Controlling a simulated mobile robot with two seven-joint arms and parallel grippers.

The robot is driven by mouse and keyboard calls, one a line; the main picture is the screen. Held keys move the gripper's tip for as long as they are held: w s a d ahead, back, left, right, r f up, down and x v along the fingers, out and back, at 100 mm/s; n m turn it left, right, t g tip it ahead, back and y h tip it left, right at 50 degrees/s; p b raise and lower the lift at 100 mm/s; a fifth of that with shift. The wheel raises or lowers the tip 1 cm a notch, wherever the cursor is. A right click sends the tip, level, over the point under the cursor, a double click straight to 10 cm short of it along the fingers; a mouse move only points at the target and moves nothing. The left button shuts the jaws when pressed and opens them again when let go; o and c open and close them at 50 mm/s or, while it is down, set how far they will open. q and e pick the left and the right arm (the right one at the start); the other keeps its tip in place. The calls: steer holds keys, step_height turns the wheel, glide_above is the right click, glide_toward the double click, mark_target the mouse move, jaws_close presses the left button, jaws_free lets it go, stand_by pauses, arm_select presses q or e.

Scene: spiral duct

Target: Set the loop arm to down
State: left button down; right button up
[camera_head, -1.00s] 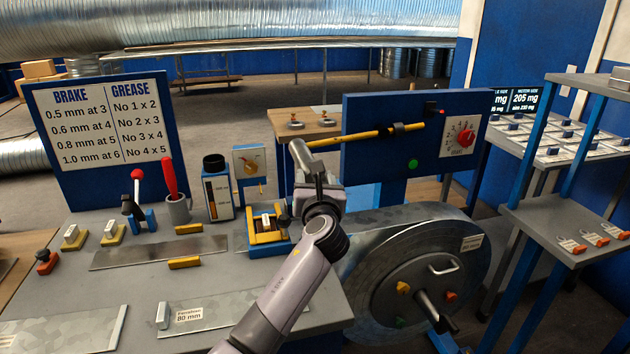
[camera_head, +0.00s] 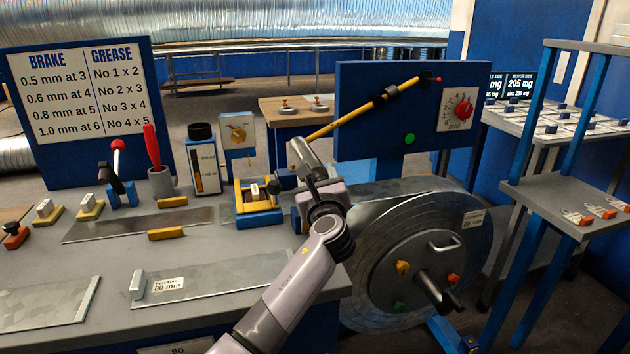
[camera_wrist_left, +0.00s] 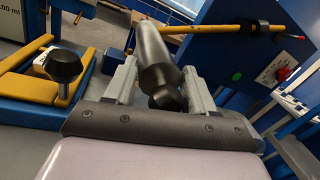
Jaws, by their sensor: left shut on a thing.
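The loop arm (camera_head: 350,115) is a yellow bar on the front of a blue panel (camera_head: 445,128), with a dark sleeve and a red tip at its right end. It slants, left end low and right end high. A grey roller (camera_head: 302,156) is at its low left end. My left gripper (camera_head: 318,186) is shut on this roller, just left of the panel. In the left wrist view the dark roller (camera_wrist_left: 152,55) lies between the two fingers (camera_wrist_left: 160,88), and the yellow bar (camera_wrist_left: 225,28) runs to the right behind it. My right gripper is not in view.
A large metal coil (camera_head: 385,285) with a crank stands right of the workbench (camera_head: 215,250). A yellow-and-blue device (camera_head: 258,215) with a black knob sits close left of my gripper. A red dial (camera_head: 463,108) and a green button (camera_head: 409,139) are on the panel. Shelves (camera_head: 545,205) stand at right.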

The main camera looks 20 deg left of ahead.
arm_select(q)
steer(key=shift+a+f, duration=0.1)
steer(key=shift+f, duration=0.05)
steer(key=shift+c, duration=2)
jaws_free()
steer(key=shift+s, duration=0.2)
steer(key=shift+p+v, duration=0.45)
steer(key=shift+v, duration=3)
